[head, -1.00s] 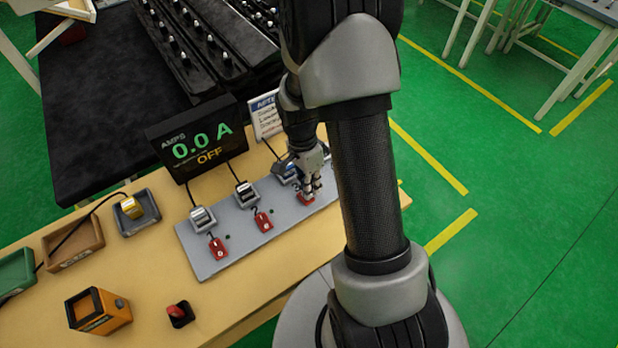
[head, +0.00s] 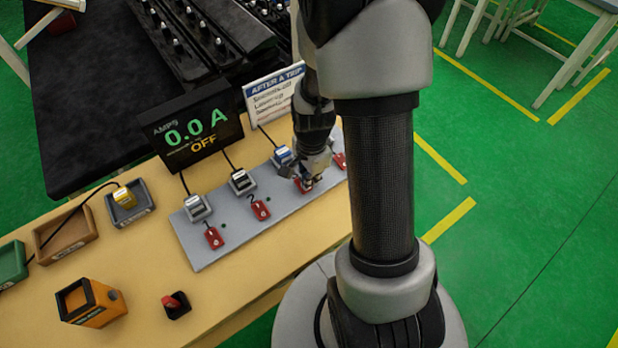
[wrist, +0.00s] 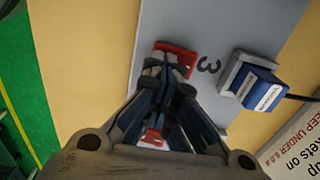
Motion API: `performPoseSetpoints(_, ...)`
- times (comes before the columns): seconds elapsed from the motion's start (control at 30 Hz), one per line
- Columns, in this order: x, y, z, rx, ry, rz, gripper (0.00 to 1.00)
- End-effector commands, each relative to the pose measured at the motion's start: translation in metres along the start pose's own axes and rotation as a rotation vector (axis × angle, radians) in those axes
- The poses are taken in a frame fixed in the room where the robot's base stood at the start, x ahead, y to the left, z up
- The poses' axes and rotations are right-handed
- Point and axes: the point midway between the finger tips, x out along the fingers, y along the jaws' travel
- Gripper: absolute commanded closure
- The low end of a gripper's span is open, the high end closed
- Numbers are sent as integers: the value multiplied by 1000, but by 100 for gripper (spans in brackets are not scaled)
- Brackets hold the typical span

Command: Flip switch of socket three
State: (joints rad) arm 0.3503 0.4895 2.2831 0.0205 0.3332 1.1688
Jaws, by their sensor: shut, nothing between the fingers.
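A grey socket board (head: 205,250) carries a row of sockets with red switches. The switch of socket three (head: 304,185) is partly hidden by my gripper (head: 307,180). In the wrist view this red switch (wrist: 178,50) lies beside a printed "3", with a blue plug (wrist: 258,89) in its socket. My gripper (wrist: 172,78) is shut and empty, its tips right over the near part of that switch. Whether they touch it I cannot tell. The blue plug also shows in the head view (head: 283,154). The amps display (head: 190,133) reads 0.0 A and OFF.
Red switches of sockets one (head: 213,238) and two (head: 260,208) lie left of my gripper, and a fourth (head: 339,160) to its right. A sign (head: 273,92) stands behind. An orange box (head: 92,302) and a red switch on a black base (head: 176,304) are at front left.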

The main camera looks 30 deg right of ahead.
Motion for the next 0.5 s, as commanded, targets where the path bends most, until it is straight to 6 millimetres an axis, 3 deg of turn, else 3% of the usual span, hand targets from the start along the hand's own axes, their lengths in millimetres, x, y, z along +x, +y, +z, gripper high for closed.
performPoseSetpoints(0.03,7,11,3,-2,-11,30,100)
performPoseSetpoints(0.1,8,12,3,-2,-12,33,100)
performPoseSetpoints(0.5,8,6,3,-4,-13,37,100)
